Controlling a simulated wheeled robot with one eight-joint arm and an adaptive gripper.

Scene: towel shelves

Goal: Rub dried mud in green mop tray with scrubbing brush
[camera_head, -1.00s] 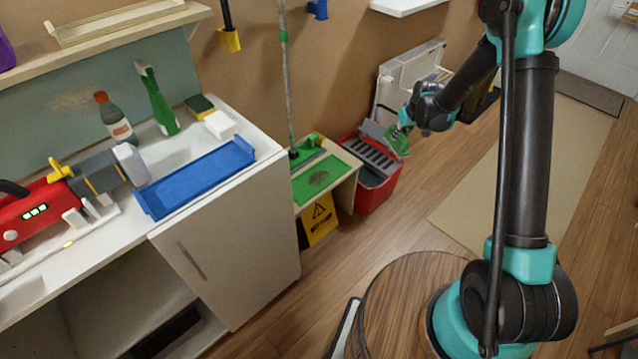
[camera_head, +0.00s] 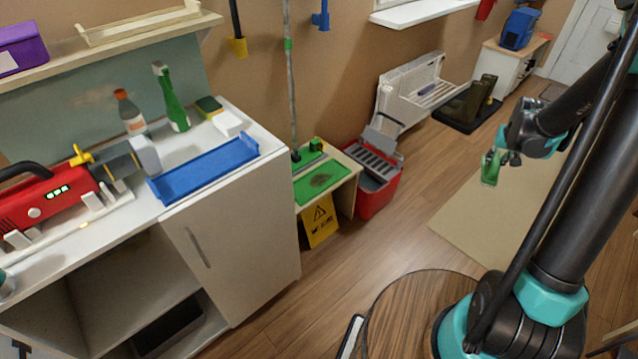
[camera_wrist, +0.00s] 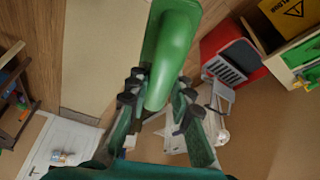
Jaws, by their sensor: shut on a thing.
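The green mop tray (camera_head: 303,190) lies on a low wooden stand between the white cabinet and the red bucket. My gripper (camera_head: 497,156) is well to the right of the tray, in the air above the beige mat. It is shut on a green scrubbing brush (camera_head: 490,171), which hangs below the fingers. In the wrist view the smooth green brush (camera_wrist: 175,50) sits between the two fingers; its bristles cannot be made out.
A red mop bucket (camera_head: 377,196) with a grey wringer stands right of the stand. A yellow warning sign (camera_head: 320,222) leans below the tray. A mop pole (camera_head: 290,85) rises behind the tray. The wooden floor in front is clear.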

